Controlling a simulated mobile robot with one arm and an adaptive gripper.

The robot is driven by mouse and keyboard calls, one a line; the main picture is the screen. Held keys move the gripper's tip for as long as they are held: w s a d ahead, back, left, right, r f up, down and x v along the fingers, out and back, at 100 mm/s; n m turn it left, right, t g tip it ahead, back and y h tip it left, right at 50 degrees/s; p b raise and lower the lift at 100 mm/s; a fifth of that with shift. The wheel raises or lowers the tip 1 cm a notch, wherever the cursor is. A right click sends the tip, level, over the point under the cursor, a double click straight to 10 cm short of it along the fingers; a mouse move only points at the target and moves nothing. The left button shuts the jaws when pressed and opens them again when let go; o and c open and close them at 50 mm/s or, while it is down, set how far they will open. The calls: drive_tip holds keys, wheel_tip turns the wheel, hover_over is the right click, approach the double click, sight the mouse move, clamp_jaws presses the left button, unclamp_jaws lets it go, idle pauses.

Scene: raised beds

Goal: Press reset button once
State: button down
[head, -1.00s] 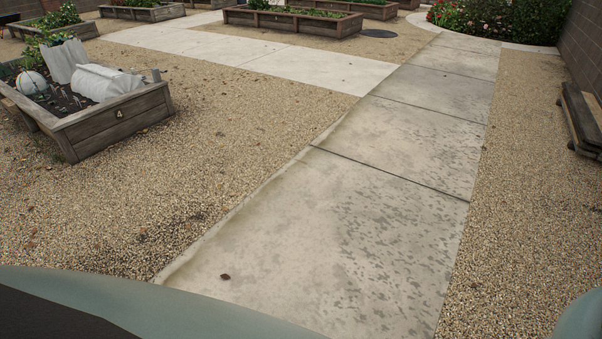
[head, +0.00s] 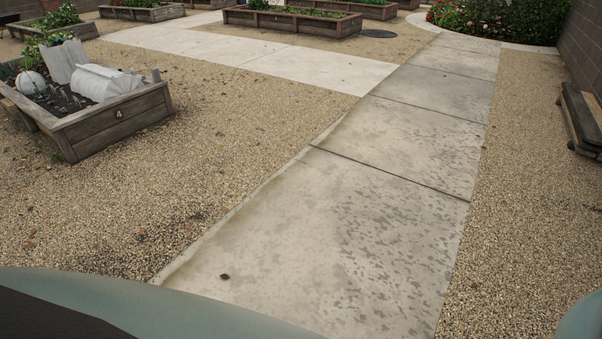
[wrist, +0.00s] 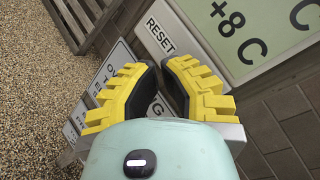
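A white label reading RESET (wrist: 160,36) shows in the wrist view, on a tilted panel just beyond my fingertips. No button can be made out there; my fingers may hide it. My gripper (wrist: 160,82) has yellow ridged fingers with black pads. The fingertips are close together with a narrow gap between them, and nothing is held. Part of a second lettered white sign (wrist: 116,62) shows behind the left finger, mostly covered. The head view shows neither my gripper nor the panel.
A pale display (wrist: 255,30) reading +8 C is at the wrist view's upper right, beside brickwork (wrist: 285,120). In the head view, a concrete path (head: 400,165) runs clear ahead between gravel. Raised bed 4 (head: 118,120) is left; stacked planks (head: 582,118) lie by the right wall.

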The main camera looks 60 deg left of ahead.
drive_tip(key=shift+w+d, duration=0.2)
drive_tip(key=shift+d, duration=0.25)
idle(0.8)
drive_tip(key=shift+a, duration=0.15)
drive_tip(key=shift+s+a, duration=0.35)
drive_tip(key=shift+a, duration=0.4)
drive_tip(key=a, duration=0.1)
drive_tip(key=s+a, duration=0.1)
drive_tip(key=a, duration=0.1)
drive_tip(key=s+a, duration=0.1)
drive_tip(key=shift+a, duration=0.3)
idle(0.9)
